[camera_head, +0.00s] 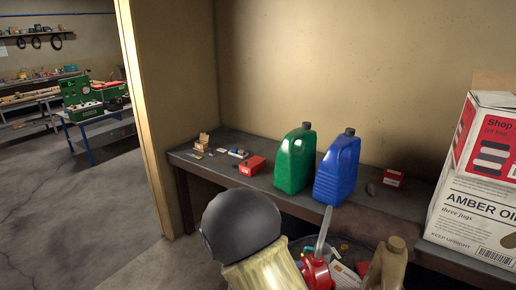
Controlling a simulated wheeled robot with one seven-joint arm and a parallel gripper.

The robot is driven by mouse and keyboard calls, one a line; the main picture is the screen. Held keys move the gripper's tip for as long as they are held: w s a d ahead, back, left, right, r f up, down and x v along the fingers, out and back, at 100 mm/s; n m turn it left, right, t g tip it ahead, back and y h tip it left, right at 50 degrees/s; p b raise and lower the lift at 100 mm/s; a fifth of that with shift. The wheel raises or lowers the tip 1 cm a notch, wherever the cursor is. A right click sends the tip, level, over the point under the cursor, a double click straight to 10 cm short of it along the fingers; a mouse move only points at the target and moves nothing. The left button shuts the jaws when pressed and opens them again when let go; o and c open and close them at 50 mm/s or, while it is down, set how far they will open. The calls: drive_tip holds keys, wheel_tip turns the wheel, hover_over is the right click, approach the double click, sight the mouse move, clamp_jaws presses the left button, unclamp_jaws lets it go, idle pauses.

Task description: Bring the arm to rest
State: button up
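My gripper is not clearly visible in this view. A dark rounded shape (241,222) with a pale yellowish part (263,270) below it stands at the bottom centre, in front of the bench. I cannot tell whether it is part of my arm. A green jug (294,161) and a blue jug (337,170) stand upright side by side on the dark bench (225,170), both with dark caps. Nothing is seen gripping either jug.
A red box (251,166) and small items lie left of the jugs; another red box (392,178) lies right. Printed cartons (475,215) are stacked at the right. A red object (316,272) and a brown jug (392,262) are low in front. Floor at left (75,210) is clear.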

wheel_tip(320, 180, down, 8)
drive_tip(key=w+a+f+n+t+y+b, duration=0.1)
drive_tip(key=a+n+t+y+b, duration=0.15)
drive_tip(key=n+y+b, duration=0.6)
drive_tip(key=s+d+f+n+g+y+b, duration=0.1)
drive_tip(key=s+d+f+n+g+b, duration=0.1)
drive_tip(key=s+b, duration=0.3)
drive_tip(key=s+d+f+n+g+y+b, duration=0.1)
drive_tip(key=s+d+f+n+g+b, duration=0.1)
drive_tip(key=s+b, duration=0.4)
drive_tip(key=s+f+g, duration=0.1)
drive_tip(key=s, duration=0.2)
drive_tip(key=shift+d+f+b, duration=0.2)
drive_tip(key=shift+d+b, duration=0.05)
drive_tip(key=shift+b, duration=0.05)
drive_tip(key=shift+n+g+y, duration=0.25)
